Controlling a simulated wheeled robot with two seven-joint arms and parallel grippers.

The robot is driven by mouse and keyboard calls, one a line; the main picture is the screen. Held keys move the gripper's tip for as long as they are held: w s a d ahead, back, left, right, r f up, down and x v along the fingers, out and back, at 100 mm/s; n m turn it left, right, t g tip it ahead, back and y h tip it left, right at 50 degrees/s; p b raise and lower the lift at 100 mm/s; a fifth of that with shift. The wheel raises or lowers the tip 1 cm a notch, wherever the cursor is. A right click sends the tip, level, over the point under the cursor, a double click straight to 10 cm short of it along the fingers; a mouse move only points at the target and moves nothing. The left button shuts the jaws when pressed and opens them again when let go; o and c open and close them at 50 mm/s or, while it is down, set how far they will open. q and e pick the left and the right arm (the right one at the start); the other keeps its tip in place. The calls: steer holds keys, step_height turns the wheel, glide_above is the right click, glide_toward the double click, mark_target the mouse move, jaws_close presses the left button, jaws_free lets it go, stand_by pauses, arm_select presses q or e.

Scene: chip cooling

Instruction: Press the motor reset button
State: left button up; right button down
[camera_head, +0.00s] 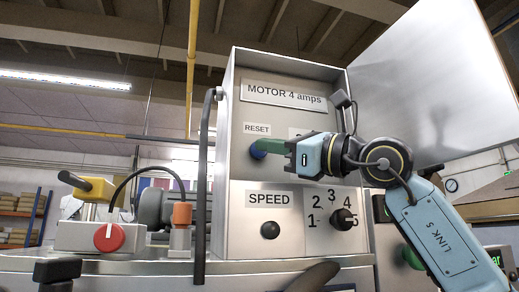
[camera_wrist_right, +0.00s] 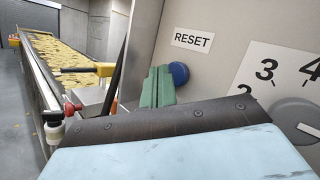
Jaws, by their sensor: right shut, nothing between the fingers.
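The grey motor control box (camera_head: 283,170) fills the middle of the head view. Its blue reset button (camera_head: 258,150) sits under the RESET label (camera_head: 257,129). My right gripper (camera_head: 268,146) reaches in from the right, with its green fingers shut and empty. My left gripper is not in view.
Below the button are a black SPEED knob (camera_head: 270,230) and a numbered dial (camera_head: 343,219). A red knob (camera_head: 108,237) and a yellow-handled part (camera_head: 90,188) stand to the left. A conveyor of yellow chips (camera_wrist_right: 62,50) runs back at left in the wrist view.

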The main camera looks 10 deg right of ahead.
steer(key=shift+w, duration=0.45)
steer(key=shift+w+p, duration=0.5)
steer(key=shift+p, duration=0.05)
stand_by(0.8)
steer(key=shift+s, duration=0.15)
steer(key=shift+s+b, duration=0.7)
steer(key=shift+s, duration=0.05)
steer(key=shift+s, duration=0.1)
